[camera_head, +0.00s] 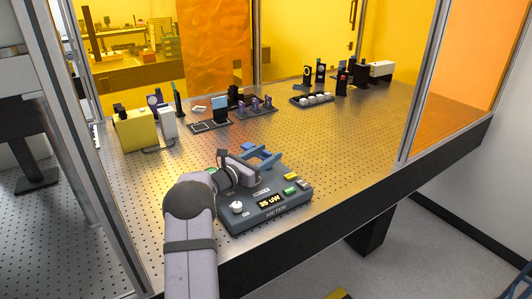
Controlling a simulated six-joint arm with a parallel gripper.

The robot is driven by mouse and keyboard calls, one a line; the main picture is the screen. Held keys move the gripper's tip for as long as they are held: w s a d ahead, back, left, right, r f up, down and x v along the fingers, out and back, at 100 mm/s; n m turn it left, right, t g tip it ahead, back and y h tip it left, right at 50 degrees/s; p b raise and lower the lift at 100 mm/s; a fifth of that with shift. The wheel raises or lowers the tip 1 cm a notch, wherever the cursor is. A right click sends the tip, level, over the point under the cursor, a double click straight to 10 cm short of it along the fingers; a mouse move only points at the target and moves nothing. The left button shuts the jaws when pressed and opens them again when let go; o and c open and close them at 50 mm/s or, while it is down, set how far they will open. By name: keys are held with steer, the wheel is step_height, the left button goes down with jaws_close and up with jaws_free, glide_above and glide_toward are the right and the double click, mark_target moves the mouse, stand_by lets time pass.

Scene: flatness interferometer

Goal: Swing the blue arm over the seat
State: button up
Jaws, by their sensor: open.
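My gripper (271,155) is above the far edge of the grey meter box, with its two blue fingers apart and nothing seen between them. A light blue upright piece (220,104) stands on a dark base towards the back left; it may be the blue arm, but it is too small to be sure. A flat dark plate (203,127) with pale square outlines lies just in front of it; I cannot tell whether this holds the seat. My gripper is in front and to the right of both, well apart from them.
A yellow box (134,131) is at the left. Small dark optics (257,106) and a tray of white pieces (312,99) stand farther back. The perforated table (350,140) is clear at centre right.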

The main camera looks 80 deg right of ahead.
steer(key=shift+c, duration=0.6)
jaws_close()
steer(key=shift+f+b, duration=0.1)
steer(key=shift+b, duration=0.35)
steer(key=shift+f+n+t+b, duration=0.1)
steer(key=shift+n+t+b, duration=0.25)
steer(key=shift+b, duration=0.85)
steer(key=b, duration=0.1)
steer(key=n+t+h+b, duration=0.1)
steer(key=b, duration=0.1)
steer(key=shift+r+t+b, duration=0.25)
steer(key=shift+b, duration=0.05)
steer(key=shift+o, duration=0.6)
jaws_free()
steer(key=shift+a+f, duration=0.1)
